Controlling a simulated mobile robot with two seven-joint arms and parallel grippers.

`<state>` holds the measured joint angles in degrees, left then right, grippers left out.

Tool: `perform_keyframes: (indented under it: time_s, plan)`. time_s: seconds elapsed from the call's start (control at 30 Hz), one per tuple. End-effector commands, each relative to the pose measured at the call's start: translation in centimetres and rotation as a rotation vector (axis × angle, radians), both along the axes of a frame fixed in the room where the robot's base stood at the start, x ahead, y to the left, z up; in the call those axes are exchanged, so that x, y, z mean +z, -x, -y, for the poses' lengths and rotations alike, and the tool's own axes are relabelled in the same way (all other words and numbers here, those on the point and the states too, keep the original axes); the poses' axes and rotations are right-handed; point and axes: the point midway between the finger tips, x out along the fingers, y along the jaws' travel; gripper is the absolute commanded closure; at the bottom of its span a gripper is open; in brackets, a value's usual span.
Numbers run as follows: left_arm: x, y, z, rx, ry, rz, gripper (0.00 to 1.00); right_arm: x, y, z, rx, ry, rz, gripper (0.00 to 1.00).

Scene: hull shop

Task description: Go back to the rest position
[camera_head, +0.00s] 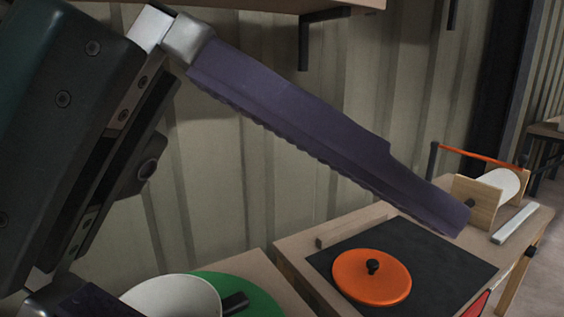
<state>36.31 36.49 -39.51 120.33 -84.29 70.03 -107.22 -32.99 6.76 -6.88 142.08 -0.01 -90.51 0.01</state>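My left gripper (300,125) fills the left and middle of the head view, very close to the camera. One long purple ribbed finger reaches down to the right from its silver joint. The base of the other finger shows at the lower left corner, far from the first, so the gripper is open. No object shows between them; the second fingertip is out of frame. The long finger's tip overlaps the back right of the table in the picture; its height above it is hard to tell. My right gripper is not in view.
An orange lid (365,278) with a black knob lies on a black mat (445,262) on a wooden table (295,246). A white pan (170,295) sits over a green disc (262,303). A roll holder (476,203) stands at right. A shelf (240,5) hangs above.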

Motion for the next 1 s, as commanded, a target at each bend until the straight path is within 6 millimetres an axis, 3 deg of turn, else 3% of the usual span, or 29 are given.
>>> perform_keyframes:
  time_s: [0.03,0.13,0.2,0.3,0.37,0.43,0.53,0.57,0.67,0.7,0.8,0.9,1.0]
  plan:
    - [3.6,0.6,1.8,0.062,0.152,-0.131,0.00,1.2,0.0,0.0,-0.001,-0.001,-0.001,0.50]
    - [11.5,0.0,3.7,0.221,0.509,-0.500,0.00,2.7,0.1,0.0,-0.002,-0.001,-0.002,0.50]
    - [16.5,-1.9,2.8,0.328,0.753,-0.799,0.00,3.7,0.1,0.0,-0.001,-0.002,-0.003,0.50]
    - [21.0,-6.1,-0.8,0.460,1.089,-1.260,0.00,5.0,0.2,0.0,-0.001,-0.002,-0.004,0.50]
    - [21.7,-8.9,-3.9,0.528,1.288,-1.546,0.00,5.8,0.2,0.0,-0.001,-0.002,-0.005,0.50]
    - [20.6,-11.8,-7.9,0.597,1.521,-1.883,0.00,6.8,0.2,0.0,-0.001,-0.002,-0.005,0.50]
    - [15.8,-14.1,-13.4,0.671,1.874,-2.348,0.00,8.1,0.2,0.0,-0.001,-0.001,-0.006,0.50]
    - [13.7,-14.2,-14.8,-0.642,-1.853,2.310,0.00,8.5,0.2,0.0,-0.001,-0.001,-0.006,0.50]
    - [6.4,-12.2,-18.3,-0.478,-1.569,1.863,0.00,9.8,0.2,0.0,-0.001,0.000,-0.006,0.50]
    - [3.7,-10.6,-19.2,-0.425,-1.476,1.694,0.00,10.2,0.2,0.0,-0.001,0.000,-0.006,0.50]
    - [-1.9,-5.4,-20.1,-0.322,-1.285,1.305,0.00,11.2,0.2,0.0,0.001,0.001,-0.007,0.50]
    - [-5.5,0.7,-20.0,-0.252,-1.140,0.958,0.00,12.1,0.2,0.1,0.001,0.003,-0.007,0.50]
    - [-7.3,7.3,-19.1,-0.205,-1.021,0.637,0.00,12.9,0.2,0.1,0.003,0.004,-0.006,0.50]
